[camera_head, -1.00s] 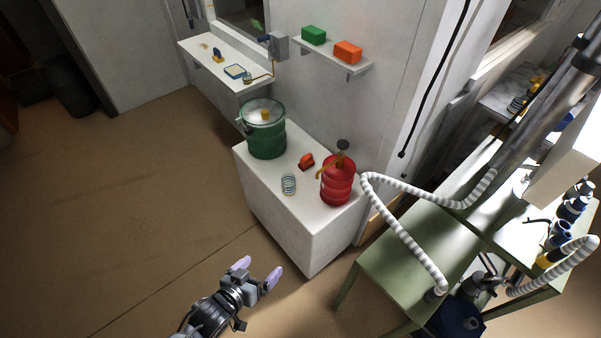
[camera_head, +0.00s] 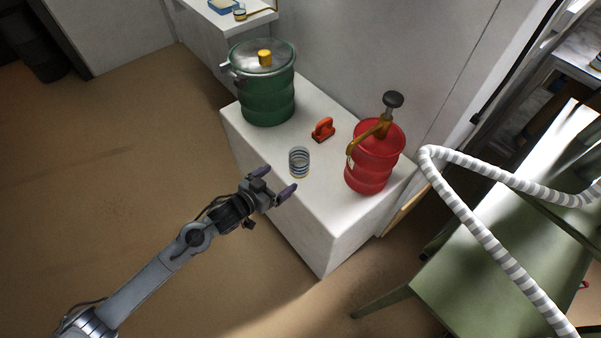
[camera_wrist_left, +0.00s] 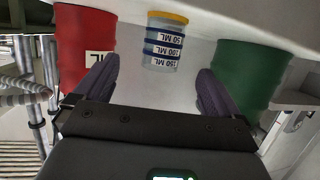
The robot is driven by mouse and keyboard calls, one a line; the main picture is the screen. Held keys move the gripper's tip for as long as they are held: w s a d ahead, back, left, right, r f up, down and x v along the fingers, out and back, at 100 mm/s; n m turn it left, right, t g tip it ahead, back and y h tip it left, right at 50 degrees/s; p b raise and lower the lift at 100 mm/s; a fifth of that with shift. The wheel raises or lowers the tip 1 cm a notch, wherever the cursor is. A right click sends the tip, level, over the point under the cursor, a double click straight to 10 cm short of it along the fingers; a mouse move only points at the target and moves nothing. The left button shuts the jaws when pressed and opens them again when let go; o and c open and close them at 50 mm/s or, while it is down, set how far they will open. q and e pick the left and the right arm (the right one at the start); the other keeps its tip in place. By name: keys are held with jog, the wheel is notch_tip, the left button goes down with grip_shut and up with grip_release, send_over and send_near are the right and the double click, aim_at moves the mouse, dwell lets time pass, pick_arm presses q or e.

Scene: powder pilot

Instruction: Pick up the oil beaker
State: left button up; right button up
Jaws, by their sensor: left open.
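The oil beaker (camera_head: 299,162) is a small clear cup with dark bands, standing on the white cabinet top (camera_head: 325,205). In the wrist view the two purple-grey fingers (camera_wrist_left: 157,80) are spread wide. My right gripper is not in view.
A red pump can (camera_head: 372,165) stands right of the beaker, a green lidded drum (camera_head: 266,95) behind left. A red-orange clamp-like object (camera_head: 323,130) lies behind the beaker. A green table (camera_head: 500,260) with a striped hose (camera_head: 480,235) is at right.

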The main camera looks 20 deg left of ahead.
aim_at(293, 165)
pick_arm(q)
jog(key=x, duration=0.1)
jog(key=b+x, duration=0.1)
jog(key=x, duration=0.3)
jog(key=shift+w+a+r+b, duration=0.2)
jog(key=shift+w+a+b, duration=0.05)
jog(key=shift+w+b, duration=0.2)
jog(key=shift+w+d+f, duration=0.1)
jog(key=shift+w+d, duration=0.05)
jog(key=shift+w, duration=0.05)
jog(key=shift+w+f, duration=0.1)
jog(key=shift+w, duration=0.25)
jog(key=b+x, duration=0.2)
jog(key=x, duration=0.3)
jog(key=shift+d+r+b, duration=0.15)
jog(key=shift+r+b, duration=0.05)
jog(key=shift+b, duration=0.15)
jog(key=shift+s, duration=0.1)
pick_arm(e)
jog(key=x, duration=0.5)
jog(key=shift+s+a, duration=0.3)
